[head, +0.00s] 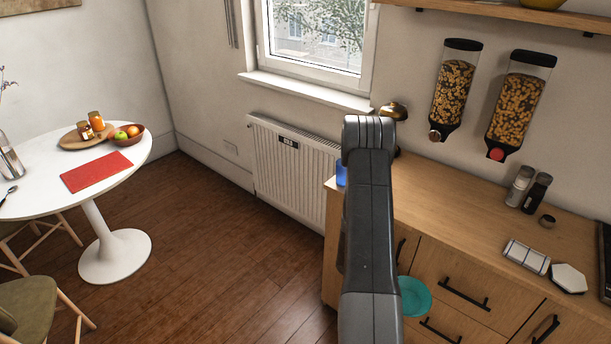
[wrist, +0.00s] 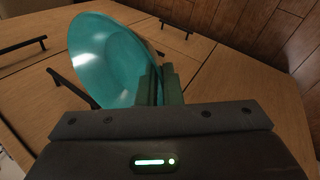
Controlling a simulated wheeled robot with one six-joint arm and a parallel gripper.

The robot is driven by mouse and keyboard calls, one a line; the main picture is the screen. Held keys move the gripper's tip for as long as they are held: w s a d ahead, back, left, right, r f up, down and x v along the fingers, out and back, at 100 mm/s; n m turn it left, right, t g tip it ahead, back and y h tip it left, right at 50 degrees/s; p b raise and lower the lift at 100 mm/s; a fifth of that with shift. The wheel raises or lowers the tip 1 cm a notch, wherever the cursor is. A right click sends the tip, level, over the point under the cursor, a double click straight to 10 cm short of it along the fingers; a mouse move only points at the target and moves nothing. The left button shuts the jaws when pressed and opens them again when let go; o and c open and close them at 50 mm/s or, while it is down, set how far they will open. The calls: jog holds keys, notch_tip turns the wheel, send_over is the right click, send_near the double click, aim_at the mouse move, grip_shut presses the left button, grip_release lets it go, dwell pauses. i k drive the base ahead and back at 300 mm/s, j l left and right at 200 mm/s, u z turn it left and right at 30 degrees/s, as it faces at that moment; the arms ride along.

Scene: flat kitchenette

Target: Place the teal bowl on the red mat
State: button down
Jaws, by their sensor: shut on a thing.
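The teal bowl (wrist: 108,58) is held by its rim in my gripper (wrist: 160,88), tilted, in the wrist view. In the head view the teal bowl (head: 414,297) shows in part behind my arm, in front of the wooden drawers. My gripper itself is hidden behind the arm in the head view. The red mat (head: 97,171) lies flat on the round white table at the left, well apart from the bowl, and nothing stands on it.
The white table (head: 38,199) also bears a wooden board (head: 72,141) with jars, a fruit bowl (head: 133,140), a vase and a spoon. A green-seated chair (head: 30,303) stands in front of it. Open wooden floor (head: 215,235) lies between table and counter (head: 450,215).

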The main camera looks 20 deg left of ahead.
aim_at(97, 169)
jog(key=j+u, duration=0.1)
jog(key=u, duration=1.2)
jog(key=i+j+u, duration=0.15)
jog(key=u, duration=0.25)
jog(key=i+j+u, duration=0.1)
jog(key=i+u, duration=0.4)
jog(key=u, duration=0.25)
jog(key=i+u, duration=0.35)
jog(key=k+l, duration=0.05)
jog(key=k, duration=0.05)
